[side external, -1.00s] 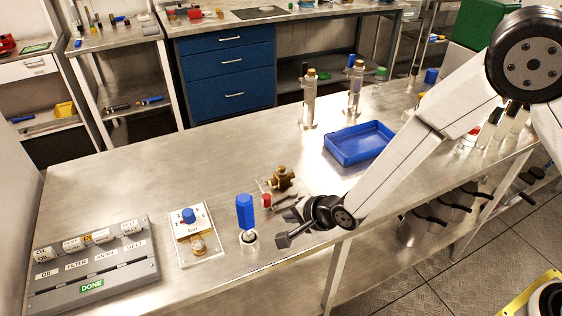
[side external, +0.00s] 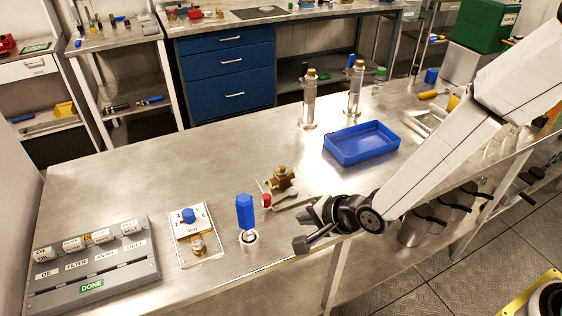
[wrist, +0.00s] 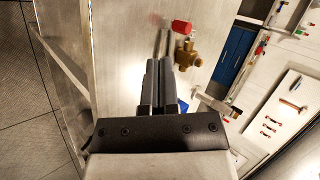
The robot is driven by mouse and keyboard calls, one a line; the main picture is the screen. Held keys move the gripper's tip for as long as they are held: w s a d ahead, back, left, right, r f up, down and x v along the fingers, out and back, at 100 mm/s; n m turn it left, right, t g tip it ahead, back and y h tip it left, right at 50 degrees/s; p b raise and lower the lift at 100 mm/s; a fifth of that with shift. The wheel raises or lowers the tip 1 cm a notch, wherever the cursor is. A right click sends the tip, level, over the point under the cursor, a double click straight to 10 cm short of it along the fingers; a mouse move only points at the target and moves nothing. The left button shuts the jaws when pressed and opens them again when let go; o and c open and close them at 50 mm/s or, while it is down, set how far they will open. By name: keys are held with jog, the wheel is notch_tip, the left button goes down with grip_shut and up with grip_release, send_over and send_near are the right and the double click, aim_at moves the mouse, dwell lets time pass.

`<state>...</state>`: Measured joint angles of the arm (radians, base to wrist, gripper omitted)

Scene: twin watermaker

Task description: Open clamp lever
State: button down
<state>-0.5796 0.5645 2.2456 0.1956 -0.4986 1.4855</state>
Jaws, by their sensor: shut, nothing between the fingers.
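A small brass fitting (side external: 282,179) stands on the steel bench with a red-tipped part (side external: 266,200) and a grey metal bar beside it. I take the red-tipped part to be the clamp lever; whether it is open or closed I cannot tell. In the wrist view the red part (wrist: 181,27) and the brass fitting (wrist: 187,56) lie just beyond and right of my fingertips. My gripper (side external: 300,244) is shut and empty, near the bench's front edge, on the near side of the fitting. My gripper (wrist: 159,68) shows its two fingers together in the wrist view.
A blue hexagonal piece (side external: 245,212) stands left of the fitting, by a gauge plate (side external: 196,232). A grey labelled rack (side external: 95,262) is at the left. A blue tray (side external: 361,158) and two metal cylinders (side external: 309,102) stand behind.

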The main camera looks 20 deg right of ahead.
jog(key=f+t, duration=0.1)
jog(key=a+f+m+t, duration=0.1)
jog(key=w+f, duration=0.1)
jog(key=shift+a+f+m+t, duration=0.25)
jog(key=shift+f+m+t, duration=0.05)
jog(key=shift+f+t, duration=0.1)
jog(key=shift+f+m+t, duration=0.3)
jog(key=shift+f+t, duration=0.4)
jog(key=shift+t, duration=0.1)
jog(key=shift+s+d+f+t, duration=0.2)
jog(key=shift+s+f+t, duration=0.2)
jog(key=shift+f+t, duration=0.3)
jog(key=shift+s+d+f+m+t+h, duration=0.15)
jog(key=shift+s+d+f+t, duration=0.1)
jog(key=shift+s+t, duration=0.3)
jog(key=shift+s+d+f+m+t+h, duration=0.1)
jog(key=shift+s+d+f+t, duration=0.15)
jog(key=shift+s+t, duration=0.25)
jog(key=shift+s+d+f+m+t+h, duration=0.15)
jog(key=shift+s+d+f+t, duration=0.2)
jog(key=shift+t, duration=0.3)
jog(key=shift+a+r, duration=0.1)
jog(key=shift+w, duration=0.15)
